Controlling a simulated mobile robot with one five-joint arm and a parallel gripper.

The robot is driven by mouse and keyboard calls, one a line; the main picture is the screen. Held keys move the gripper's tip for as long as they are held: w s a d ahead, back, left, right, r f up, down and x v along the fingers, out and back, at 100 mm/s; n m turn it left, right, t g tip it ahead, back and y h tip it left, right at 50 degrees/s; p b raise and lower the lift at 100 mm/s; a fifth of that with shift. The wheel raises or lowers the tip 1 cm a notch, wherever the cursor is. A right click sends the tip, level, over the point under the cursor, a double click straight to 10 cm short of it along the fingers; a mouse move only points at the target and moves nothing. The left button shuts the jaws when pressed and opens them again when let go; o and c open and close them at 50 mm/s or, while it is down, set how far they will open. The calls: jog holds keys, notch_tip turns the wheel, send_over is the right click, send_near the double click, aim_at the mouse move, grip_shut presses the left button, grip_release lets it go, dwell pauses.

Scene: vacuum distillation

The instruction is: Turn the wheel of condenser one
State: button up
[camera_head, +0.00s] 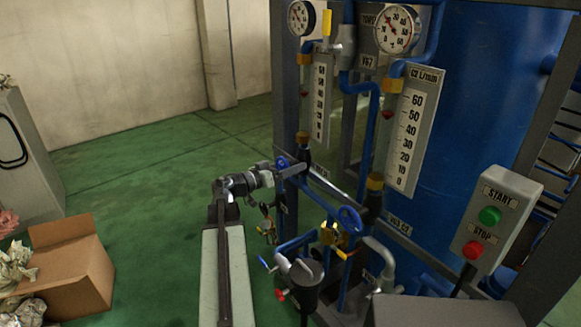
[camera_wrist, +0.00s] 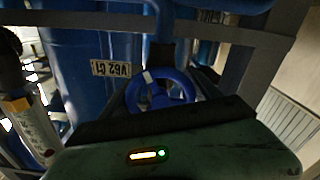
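A blue wheel (camera_wrist: 160,88) fills the middle of the wrist view, beside a tag reading V62 C1 (camera_wrist: 112,69). It also shows in the head view as a small blue wheel (camera_head: 283,162) on the left pipe column. My gripper (camera_head: 273,168) is right at this wheel, partly merging with it in the head view. In the wrist view, the fingers of my gripper (camera_wrist: 162,90) stand apart, one on each side of the wheel. Whether they touch its rim cannot be told. A dark bar and my gripper's body hide the wheel's lower part.
A second blue wheel (camera_head: 349,218) is on the right column. Flow scales (camera_head: 405,130), gauges (camera_head: 397,29) and pipes stand close around. A start/stop box (camera_head: 494,220) is at right. A cardboard box (camera_head: 75,262) lies on the green floor, which is open at left.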

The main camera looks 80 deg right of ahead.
jog(key=c, duration=0.5)
jog(key=shift+o, duration=0.2)
jog(key=shift+n, duration=0.3)
jog(key=o, duration=1.4)
jog(key=v, duration=0.8)
jog(key=shift+s, duration=0.1)
